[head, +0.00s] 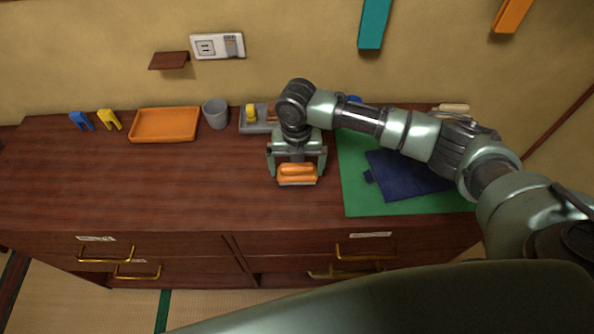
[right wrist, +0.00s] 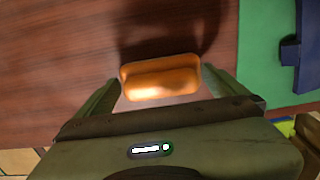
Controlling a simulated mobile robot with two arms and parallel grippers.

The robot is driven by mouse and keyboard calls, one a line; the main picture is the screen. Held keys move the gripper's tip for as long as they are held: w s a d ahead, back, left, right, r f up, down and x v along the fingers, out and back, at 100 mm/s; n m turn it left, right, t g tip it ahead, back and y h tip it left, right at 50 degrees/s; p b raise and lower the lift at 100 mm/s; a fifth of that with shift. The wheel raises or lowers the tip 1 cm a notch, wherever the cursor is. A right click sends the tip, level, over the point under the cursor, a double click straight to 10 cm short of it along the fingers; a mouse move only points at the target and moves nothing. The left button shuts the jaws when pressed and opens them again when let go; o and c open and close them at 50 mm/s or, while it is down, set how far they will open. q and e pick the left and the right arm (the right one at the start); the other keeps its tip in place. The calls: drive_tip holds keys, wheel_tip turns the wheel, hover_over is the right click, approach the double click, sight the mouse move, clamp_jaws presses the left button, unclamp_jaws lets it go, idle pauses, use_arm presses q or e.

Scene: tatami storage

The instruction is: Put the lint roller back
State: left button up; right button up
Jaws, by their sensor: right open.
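My right gripper (head: 297,170) is open, pointing down, with its fingers on either side of an orange block-like thing (head: 298,175) with a groove along its top. The fingers do not visibly grip it. In the right wrist view the orange thing (right wrist: 161,78) lies between the fingers, with gaps at both ends. I cannot tell whether it is the lint roller. A pale, roller-like thing (head: 453,108) lies at the back right, partly hidden by my right arm, and I cannot name it surely. My left gripper is not in view.
On the wooden cabinet top (head: 100,190) stand an orange tray (head: 164,125), a grey cup (head: 216,114), a grey tray (head: 256,128) and blue and yellow clips (head: 109,119). A green mat (head: 370,208) bears a navy flat thing (head: 405,172). Drawers with brass handles (head: 365,256) are in front. The left front is clear.

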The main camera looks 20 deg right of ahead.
sight(297, 165)
wheel_tip(297, 165, up, 10)
drive_tip(key=shift+r+b, duration=0.1)
drive_tip(key=shift+b, duration=1)
